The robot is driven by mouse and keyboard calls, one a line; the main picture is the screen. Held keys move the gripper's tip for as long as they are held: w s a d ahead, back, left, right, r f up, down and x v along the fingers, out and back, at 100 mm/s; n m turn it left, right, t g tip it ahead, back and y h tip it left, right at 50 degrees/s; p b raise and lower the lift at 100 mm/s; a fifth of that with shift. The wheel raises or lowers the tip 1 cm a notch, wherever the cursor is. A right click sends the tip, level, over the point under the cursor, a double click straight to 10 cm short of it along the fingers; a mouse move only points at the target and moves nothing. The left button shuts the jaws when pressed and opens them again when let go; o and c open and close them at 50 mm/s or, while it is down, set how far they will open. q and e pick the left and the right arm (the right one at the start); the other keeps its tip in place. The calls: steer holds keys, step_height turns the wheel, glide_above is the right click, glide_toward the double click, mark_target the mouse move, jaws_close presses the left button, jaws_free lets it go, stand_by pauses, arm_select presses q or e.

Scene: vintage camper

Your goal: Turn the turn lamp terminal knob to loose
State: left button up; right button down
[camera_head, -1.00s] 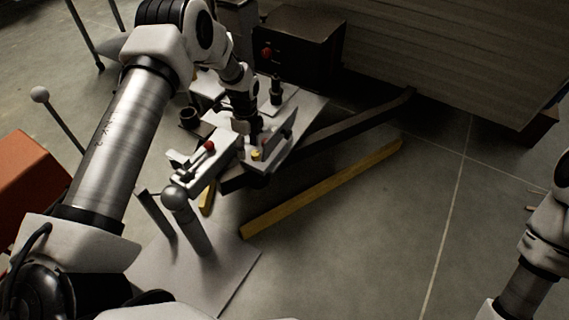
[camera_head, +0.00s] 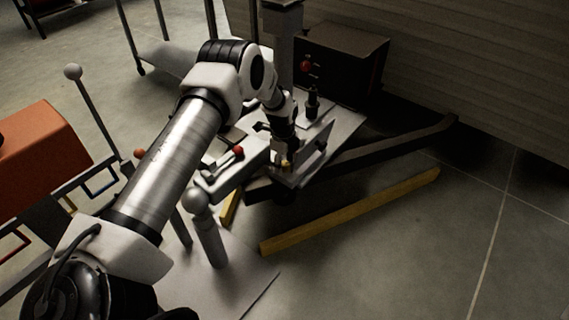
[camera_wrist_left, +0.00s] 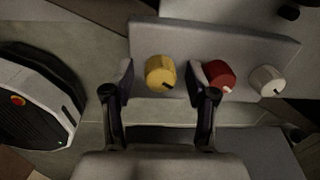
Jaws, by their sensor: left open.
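Three knobs sit in a row on a grey terminal plate (camera_wrist_left: 215,38) in the left wrist view: a yellow knob (camera_wrist_left: 160,73), a red knob (camera_wrist_left: 219,76) and a white knob (camera_wrist_left: 267,81). No lettering is readable, so I cannot tell which is the turn lamp knob. The yellow knob has a dark pointer mark toward its lower right. My left gripper (camera_wrist_left: 161,82) is open, with one finger on each side of the yellow knob; the right finger lies between the yellow and red knobs. I cannot tell whether the fingers touch it. In the head view the yellow knob (camera_head: 286,163) is small and partly hidden.
The terminal plate stands on the trailer's front frame, with a dark beam (camera_head: 375,150) running back right. A black box (camera_head: 345,62) with a red knob stands behind. A yellow bar (camera_head: 350,212) lies on the floor. An orange cabinet (camera_head: 45,150) stands left. Floor at right is clear.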

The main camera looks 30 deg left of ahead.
arm_select(q)
jaws_close()
